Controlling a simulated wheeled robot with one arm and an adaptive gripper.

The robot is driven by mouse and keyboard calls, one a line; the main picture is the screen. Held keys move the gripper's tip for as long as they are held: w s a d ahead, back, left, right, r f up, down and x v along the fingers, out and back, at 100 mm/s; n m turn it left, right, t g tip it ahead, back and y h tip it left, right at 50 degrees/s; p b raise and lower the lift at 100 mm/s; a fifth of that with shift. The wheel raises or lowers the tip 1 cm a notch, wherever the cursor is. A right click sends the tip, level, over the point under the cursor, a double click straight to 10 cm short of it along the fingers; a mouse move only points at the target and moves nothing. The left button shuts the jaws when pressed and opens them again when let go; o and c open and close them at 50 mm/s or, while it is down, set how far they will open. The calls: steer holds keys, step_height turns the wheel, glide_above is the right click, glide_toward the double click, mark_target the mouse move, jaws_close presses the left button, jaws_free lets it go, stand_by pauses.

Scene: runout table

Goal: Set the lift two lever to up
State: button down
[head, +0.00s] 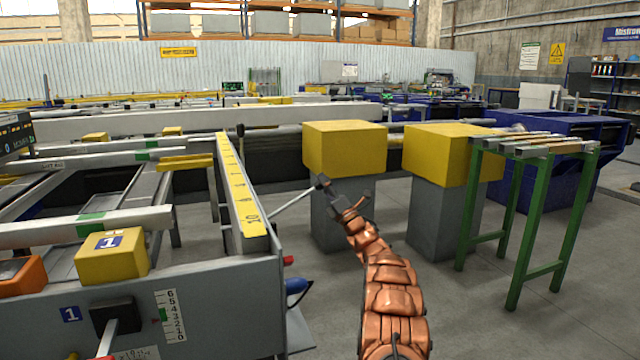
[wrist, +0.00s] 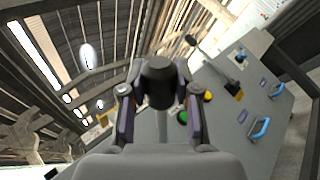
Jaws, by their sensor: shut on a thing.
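My gripper (head: 326,186) is at the end of my copper-coloured arm, beside the long runout table. In the wrist view my gripper (wrist: 159,98) is shut on a dark cylindrical knob (wrist: 160,82) between its two fingers. In the head view a thin metal lever rod (head: 293,203) slants from the table's right side up to my gripper. No label for this lever is readable. Another lever (head: 110,325), with a black block, a "1" plate and a 0-to-6 scale, is on the grey near panel.
Two yellow blocks on grey pedestals (head: 345,150) (head: 438,152) stand just beyond and right of my gripper. A green rack (head: 515,200) is farther right. The yellow numbered rail (head: 240,185) is left. A grey panel (wrist: 262,62) with blue handles shows in the wrist view.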

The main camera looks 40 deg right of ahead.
steer(key=shift+d+f, duration=0.1)
steer(key=c, duration=0.8)
jaws_free()
steer(key=v, duration=1.2)
